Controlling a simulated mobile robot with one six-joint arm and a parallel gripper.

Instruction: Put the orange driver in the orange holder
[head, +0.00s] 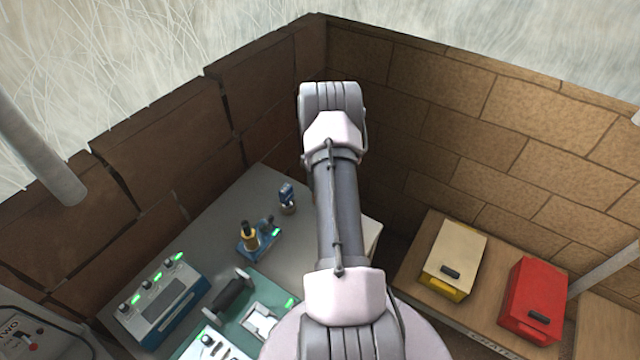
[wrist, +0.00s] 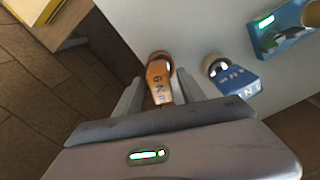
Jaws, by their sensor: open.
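In the wrist view, an orange lettered piece (wrist: 158,82) with a brown round end stands on the grey bench. It seems to be the orange driver. My gripper (wrist: 157,90) is open, with one finger on each side of this piece; I cannot tell whether they touch it. A blue lettered piece (wrist: 238,80) stands just right of it, and also shows in the head view (head: 287,195). My arm hides the gripper and the orange piece in the head view. I cannot make out an orange holder for certain.
A blue block (head: 257,242) with a green light carries an upright yellow-and-dark piece (head: 249,236). A control box (head: 157,305) and a green panel (head: 240,312) lie nearer. A beige-and-yellow box (head: 455,258) and a red box (head: 536,295) stand on the right bench. Brick walls enclose the corner.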

